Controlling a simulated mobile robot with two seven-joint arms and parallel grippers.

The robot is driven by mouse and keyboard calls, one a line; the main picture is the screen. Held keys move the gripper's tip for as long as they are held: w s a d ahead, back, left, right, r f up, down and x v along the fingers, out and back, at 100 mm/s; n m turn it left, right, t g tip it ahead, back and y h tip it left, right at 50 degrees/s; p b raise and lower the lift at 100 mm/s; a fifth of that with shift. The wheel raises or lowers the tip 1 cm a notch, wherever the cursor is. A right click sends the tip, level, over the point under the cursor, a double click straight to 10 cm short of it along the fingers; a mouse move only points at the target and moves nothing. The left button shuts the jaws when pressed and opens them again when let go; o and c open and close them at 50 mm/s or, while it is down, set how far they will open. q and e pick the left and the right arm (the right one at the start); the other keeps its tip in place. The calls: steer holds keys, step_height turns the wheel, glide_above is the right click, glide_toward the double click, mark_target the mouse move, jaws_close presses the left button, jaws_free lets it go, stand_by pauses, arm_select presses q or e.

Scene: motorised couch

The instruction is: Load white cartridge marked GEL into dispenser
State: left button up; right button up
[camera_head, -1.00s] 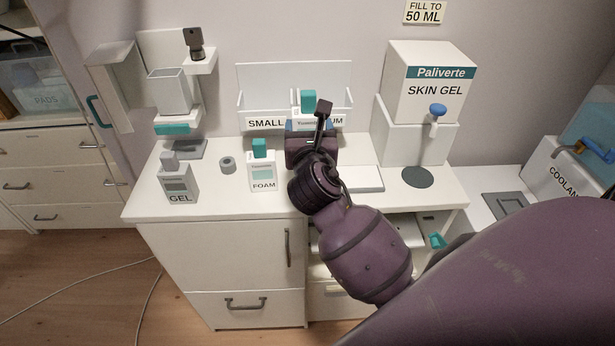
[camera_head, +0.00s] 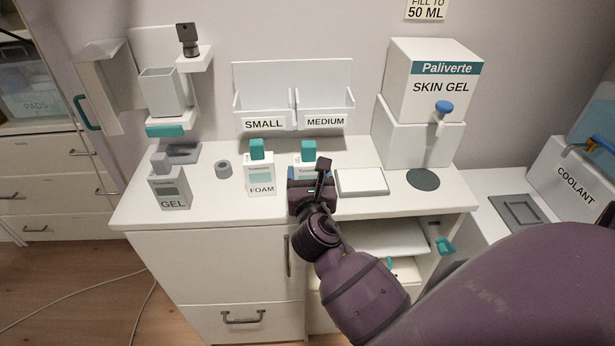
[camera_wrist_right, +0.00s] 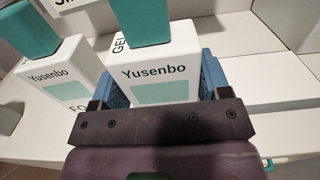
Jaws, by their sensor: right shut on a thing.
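A white Yusenbo cartridge with a teal cap (camera_head: 308,152) is in my right gripper (camera_head: 308,176), beside the foam cartridge. In the right wrist view the blue fingers (camera_wrist_right: 160,88) are shut on both sides of this cartridge (camera_wrist_right: 158,72), and GEL shows on its side. I cannot tell whether its base touches the counter. A white FOAM cartridge with a teal cap (camera_head: 260,172) stands just left of it. Another cartridge marked GEL, with a grey cap (camera_head: 170,186), stands at the counter's left. The wall dispenser (camera_head: 163,92) at back left has its cover (camera_head: 100,92) swung open. My left gripper is out of view.
SMALL and MEDIUM bins (camera_head: 293,100) are at the back. A grey ring (camera_head: 223,170) lies left of the foam cartridge. A flat white-grey pad (camera_head: 361,182) lies right of my gripper. The Paliverte skin gel unit (camera_head: 430,95) stands at right. The counter's front strip (camera_head: 225,212) is clear.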

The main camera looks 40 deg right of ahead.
steer(key=shift+r, duration=0.15)
steer(key=shift+f, duration=0.2)
steer(key=o, duration=1.3)
steer(key=shift+r, duration=0.1)
